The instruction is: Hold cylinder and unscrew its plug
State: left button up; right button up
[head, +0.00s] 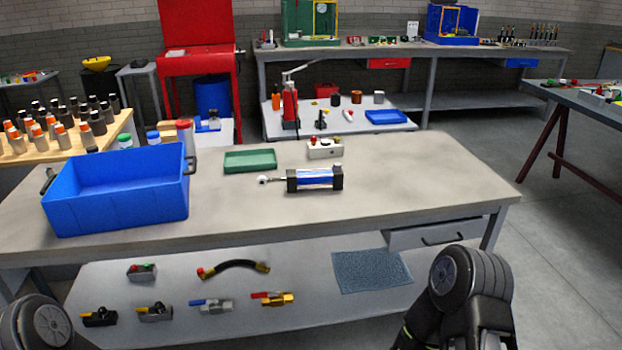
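The cylinder (314,180) lies on its side on the grey workbench (400,180), right of the bench's middle. It has a shiny blue and silver barrel between two black end blocks. A rod with a ring-shaped eye (263,180) points left from it. A small grey piece, which looks like the plug (337,167), stands on top of the right end block. How it is seated is too small to tell. Only parts of my arms show at the bottom left and bottom right corners. No gripper fingers show, and nothing of mine touches the cylinder.
A blue bin (115,205) stands at the bench's left. A green tray (250,161) and a light box with buttons (324,149) lie behind the cylinder. Valves, a hose (235,265) and a blue mat (371,271) lie on the lower shelf. The bench's front and right are clear.

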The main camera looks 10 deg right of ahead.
aim_at(294, 179)
jog(key=i+l, duration=0.15)
jog(key=l, duration=0.25)
jog(key=i+l+u, duration=0.1)
jog(key=l, duration=0.3)
jog(key=i+l, duration=0.1)
jog(key=l, duration=0.3)
jog(key=i+u, duration=0.05)
